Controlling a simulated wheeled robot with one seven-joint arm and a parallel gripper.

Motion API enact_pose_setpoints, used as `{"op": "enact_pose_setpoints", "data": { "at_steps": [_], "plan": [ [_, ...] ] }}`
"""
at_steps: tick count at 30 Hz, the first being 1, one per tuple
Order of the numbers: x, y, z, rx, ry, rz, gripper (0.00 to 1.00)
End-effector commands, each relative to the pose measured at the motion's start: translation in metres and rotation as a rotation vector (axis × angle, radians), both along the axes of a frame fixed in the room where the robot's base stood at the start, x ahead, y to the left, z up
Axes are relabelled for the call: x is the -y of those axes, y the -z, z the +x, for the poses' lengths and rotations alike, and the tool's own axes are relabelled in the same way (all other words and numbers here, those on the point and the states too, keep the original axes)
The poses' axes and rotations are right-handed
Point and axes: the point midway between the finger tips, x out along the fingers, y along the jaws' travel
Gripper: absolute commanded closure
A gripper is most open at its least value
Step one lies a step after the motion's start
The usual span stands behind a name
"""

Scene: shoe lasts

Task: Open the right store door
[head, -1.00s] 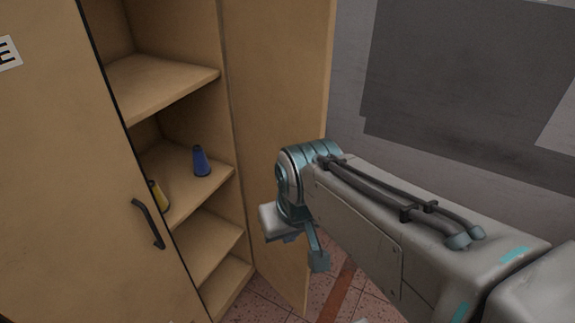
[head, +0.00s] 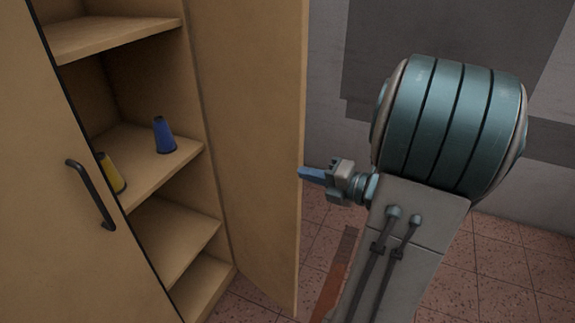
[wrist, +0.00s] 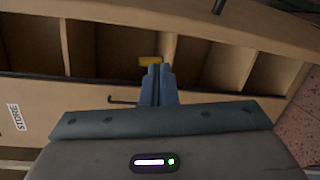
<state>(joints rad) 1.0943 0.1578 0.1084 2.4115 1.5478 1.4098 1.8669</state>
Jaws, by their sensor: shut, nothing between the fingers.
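The right store door (head: 252,120) stands wide open, swung out from the right side of the cabinet, with the shelves exposed. My gripper (head: 308,173) is shut and empty. In the head view its fingertips appear right at the door's free edge; I cannot tell whether they touch it. In the wrist view the closed fingers (wrist: 157,72) point toward the open shelves. A dark handle (wrist: 219,6) shows at the top of the wrist view, apparently on the open door. No handle of this door shows in the head view.
The left door (head: 45,240) is closed, with a black handle (head: 92,195). A blue shoe last (head: 164,136) and a yellow one (head: 111,174) stand on a middle shelf (head: 165,165). Tiled floor (head: 505,265) is free to the right. A grey wall (head: 325,90) is behind.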

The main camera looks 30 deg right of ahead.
Motion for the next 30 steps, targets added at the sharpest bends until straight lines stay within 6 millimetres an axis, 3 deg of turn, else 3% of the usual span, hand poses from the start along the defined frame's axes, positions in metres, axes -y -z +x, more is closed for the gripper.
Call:
{"op": "enact_pose_setpoints", "data": {
  "at_steps": [1,3,8,24,30],
  "plan": [
    [0.021,0.013,-0.001,-0.002,0.076,0.094,1.00],
    [0.041,0.016,-0.002,-0.001,0.151,0.197,1.00],
    [0.061,0.017,-0.002,0.008,0.225,0.307,1.00],
    [0.037,0.017,0.078,0.006,0.227,0.312,1.00],
    [0.033,0.016,0.090,0.006,0.230,0.312,1.00]
  ]
}}
